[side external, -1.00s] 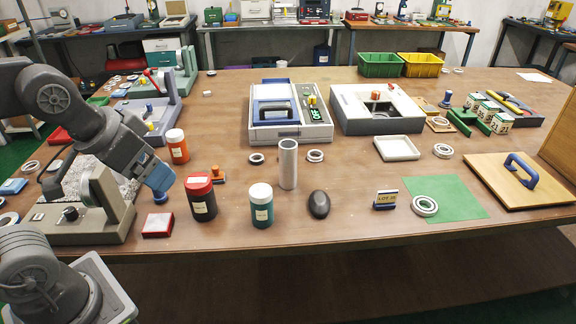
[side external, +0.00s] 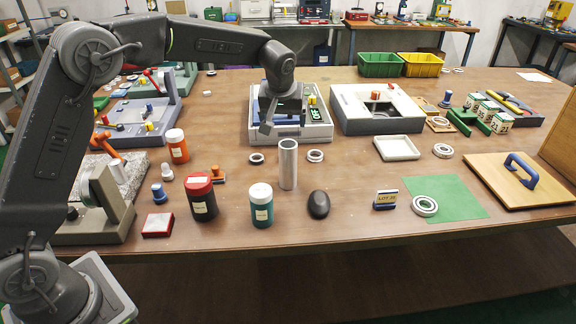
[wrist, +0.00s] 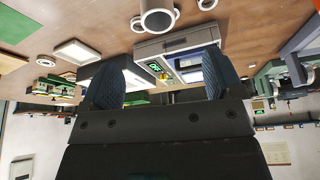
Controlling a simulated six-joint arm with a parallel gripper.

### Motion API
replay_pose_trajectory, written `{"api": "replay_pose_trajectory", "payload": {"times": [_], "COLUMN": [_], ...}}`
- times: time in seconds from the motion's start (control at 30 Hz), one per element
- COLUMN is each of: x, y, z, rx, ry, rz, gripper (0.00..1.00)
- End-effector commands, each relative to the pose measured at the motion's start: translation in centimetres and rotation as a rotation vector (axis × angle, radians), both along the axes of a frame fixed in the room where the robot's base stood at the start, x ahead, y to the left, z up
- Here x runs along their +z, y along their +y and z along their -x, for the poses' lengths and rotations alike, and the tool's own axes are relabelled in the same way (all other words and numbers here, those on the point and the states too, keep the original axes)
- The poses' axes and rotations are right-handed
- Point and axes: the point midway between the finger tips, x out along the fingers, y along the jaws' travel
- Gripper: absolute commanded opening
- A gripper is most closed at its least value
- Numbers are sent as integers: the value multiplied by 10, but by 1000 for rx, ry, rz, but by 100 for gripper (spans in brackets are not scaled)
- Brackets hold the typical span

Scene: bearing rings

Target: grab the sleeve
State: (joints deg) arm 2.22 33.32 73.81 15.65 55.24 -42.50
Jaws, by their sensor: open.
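The sleeve, a plain grey metal tube (side external: 288,165), stands upright on the table near the middle in the side view. In the wrist view, its round end (wrist: 158,20) shows at the top edge, partly cut off. My gripper (side external: 267,128) hangs behind and a little left of the sleeve, in front of the grey and blue device. It is apart from the sleeve. In the wrist view the two dark fingers (wrist: 161,80) are spread, with nothing held between them.
Two small rings (side external: 257,158) (side external: 315,156) lie either side of the sleeve. A teal jar (side external: 261,208) stands in front left, and a dark oval object (side external: 319,204) lies in front right. The grey and blue device (side external: 316,130) is behind.

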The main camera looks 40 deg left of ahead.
Motion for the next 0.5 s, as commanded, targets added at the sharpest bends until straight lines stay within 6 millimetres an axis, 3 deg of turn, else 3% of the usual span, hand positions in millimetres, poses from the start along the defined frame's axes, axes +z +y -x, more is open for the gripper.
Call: {"api": "replay_pose_trajectory", "payload": {"times": [0.23,0.5], "x": [-27,-74], "y": [4,15], "z": [-15,-31], "rx": [20,20], "ry": [3,3], "rz": [-1,-1], "gripper": [86,86]}}
